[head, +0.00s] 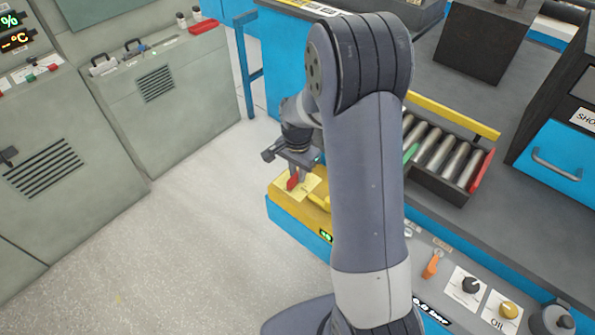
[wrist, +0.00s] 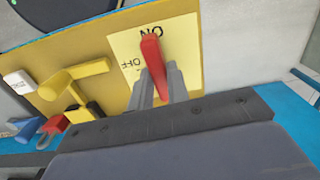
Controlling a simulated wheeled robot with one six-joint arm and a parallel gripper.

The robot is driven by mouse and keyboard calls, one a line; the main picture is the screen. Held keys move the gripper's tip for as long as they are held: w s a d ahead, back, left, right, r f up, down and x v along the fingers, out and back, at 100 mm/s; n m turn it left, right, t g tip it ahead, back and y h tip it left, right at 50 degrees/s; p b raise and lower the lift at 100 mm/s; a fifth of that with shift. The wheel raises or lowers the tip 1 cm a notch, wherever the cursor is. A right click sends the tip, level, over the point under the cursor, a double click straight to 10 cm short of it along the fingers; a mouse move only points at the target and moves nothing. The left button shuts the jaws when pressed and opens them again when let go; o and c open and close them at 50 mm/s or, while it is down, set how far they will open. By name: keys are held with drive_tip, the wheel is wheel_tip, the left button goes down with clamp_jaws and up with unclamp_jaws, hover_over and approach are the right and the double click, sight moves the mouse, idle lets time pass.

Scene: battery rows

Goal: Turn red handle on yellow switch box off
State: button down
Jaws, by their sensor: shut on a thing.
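The yellow switch box (head: 316,219) sits on a blue base, left of my arm in the head view. It fills the middle of the wrist view (wrist: 118,45). Its red handle (wrist: 151,48) lies over a pale label (wrist: 128,46) and points at the ON mark. The OFF mark (wrist: 131,63) is to the left of the handle in the wrist view. My gripper (wrist: 160,82) is shut on the red handle, with a grey finger on each side. In the head view the handle (head: 293,182) shows just below my gripper (head: 290,168).
In the wrist view a yellow lever (wrist: 72,78) and a small red part (wrist: 52,125) are left of the handle. Grey cabinets (head: 165,95) stand at the left. A battery tray (head: 440,155) and control knobs (head: 470,285) are right of my arm. The floor (head: 170,240) is clear.

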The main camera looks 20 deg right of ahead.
drive_tip(key=n, duration=0.3)
drive_tip(key=shift+n+b, duration=0.3)
drive_tip(key=shift+n, duration=0.1)
drive_tip(key=n, duration=0.4)
drive_tip(key=shift+n, duration=0.3)
drive_tip(key=n, duration=0.4)
drive_tip(key=shift+n+b, duration=0.3)
drive_tip(key=shift+b, duration=0.1)
drive_tip(key=shift+n, duration=2.1)
drive_tip(key=c, duration=1.4)
unclamp_jaws()
drive_tip(key=shift+o, duration=0.2)
drive_tip(key=shift+r, duration=0.1)
